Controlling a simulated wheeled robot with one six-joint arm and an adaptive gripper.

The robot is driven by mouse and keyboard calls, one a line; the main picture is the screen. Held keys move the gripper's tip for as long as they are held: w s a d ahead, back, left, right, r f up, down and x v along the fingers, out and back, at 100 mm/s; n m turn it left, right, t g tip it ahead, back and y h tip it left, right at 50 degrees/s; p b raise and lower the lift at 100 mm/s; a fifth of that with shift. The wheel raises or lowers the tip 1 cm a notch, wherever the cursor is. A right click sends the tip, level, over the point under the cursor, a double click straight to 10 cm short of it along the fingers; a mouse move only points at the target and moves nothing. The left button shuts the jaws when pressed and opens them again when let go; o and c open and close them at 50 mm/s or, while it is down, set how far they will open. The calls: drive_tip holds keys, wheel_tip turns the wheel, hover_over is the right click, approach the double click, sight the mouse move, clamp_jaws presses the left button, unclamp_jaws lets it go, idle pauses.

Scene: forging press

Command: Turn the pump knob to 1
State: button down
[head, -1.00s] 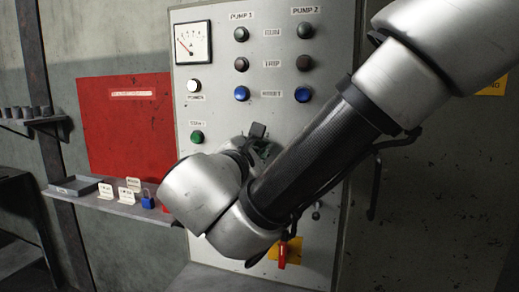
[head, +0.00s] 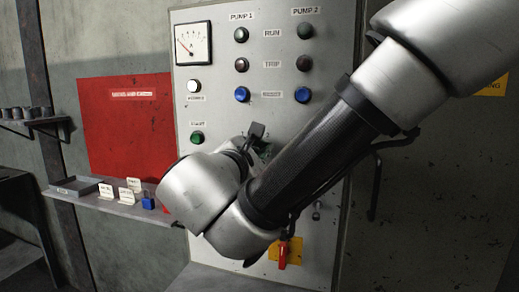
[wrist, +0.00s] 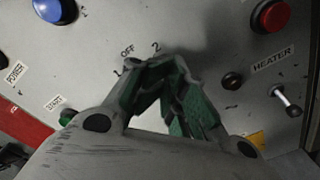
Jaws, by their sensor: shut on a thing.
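My gripper (wrist: 158,68) is at the control panel (head: 275,20), its green-padded fingers closed together on the pump knob. The knob is hidden by the fingers, so its pointer direction cannot be read. In the wrist view, the marks 1 (wrist: 117,72), OFF (wrist: 127,51) and 2 (wrist: 155,47) stand on the panel around the fingertips. In the head view, my gripper (head: 260,143) is partly hidden behind my wrist links.
A blue button (wrist: 54,10), a green START button (wrist: 68,116), a red button (wrist: 268,13) and the heater toggle switch (wrist: 287,100) surround my gripper. A red handle (head: 283,255) is low on the panel. A shelf (head: 115,207) with tags and a blue padlock (head: 148,203) is left.

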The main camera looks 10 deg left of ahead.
drive_tip(key=shift+s+a+r, duration=0.2)
drive_tip(key=shift+a+r, duration=0.3)
drive_tip(key=shift+r, duration=0.1)
drive_tip(key=s+d+f, duration=0.1)
drive_tip(key=s+f, duration=0.1)
drive_tip(key=s, duration=0.6)
drive_tip(key=shift+s+d+f, duration=0.15)
drive_tip(key=shift+d+f, duration=0.05)
drive_tip(key=shift+f, duration=0.05)
